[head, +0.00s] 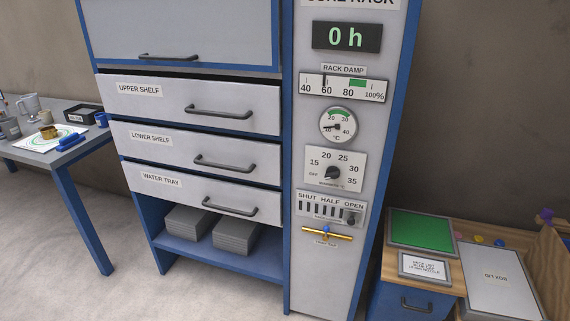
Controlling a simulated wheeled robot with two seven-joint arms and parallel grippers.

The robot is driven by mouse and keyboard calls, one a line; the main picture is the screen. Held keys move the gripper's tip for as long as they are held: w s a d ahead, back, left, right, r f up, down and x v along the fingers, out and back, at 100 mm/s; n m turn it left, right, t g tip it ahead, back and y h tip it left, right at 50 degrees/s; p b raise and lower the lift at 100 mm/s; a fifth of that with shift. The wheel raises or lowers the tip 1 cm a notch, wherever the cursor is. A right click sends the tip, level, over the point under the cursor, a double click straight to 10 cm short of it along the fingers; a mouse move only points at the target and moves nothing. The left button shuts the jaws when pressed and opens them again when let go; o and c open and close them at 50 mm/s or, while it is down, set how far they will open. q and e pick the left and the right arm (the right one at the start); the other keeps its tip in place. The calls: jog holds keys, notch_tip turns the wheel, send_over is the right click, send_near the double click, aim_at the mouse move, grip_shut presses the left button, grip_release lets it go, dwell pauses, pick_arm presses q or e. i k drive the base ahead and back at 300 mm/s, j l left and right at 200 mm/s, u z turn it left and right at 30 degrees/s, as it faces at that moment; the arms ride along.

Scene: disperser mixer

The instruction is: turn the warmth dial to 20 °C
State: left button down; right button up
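The warmth dial (333,173) is a black round knob on a white plate on the front of the rack's control column. Its scale runs from OFF at the left through 15, 20, 25 and 30 to 35 at the right. The knob's pointer is too small to read surely. Above it, a round °C thermometer gauge (338,125) has a green band at the top and its needle toward the left, near the low end. Neither of my grippers is in view, and nothing covers the dial.
The column also carries a 0 h display (347,37), a RACK DAMP scale (343,88), a SHUT-HALF-OPEN slider (350,219) at the right end and a brass tap (326,234). Handled drawers (190,106) are left, a cluttered table (60,150) farther left, and a bench (455,250) right.

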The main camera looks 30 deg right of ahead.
aim_at(333, 172)
jog(key=z, duration=1.4)
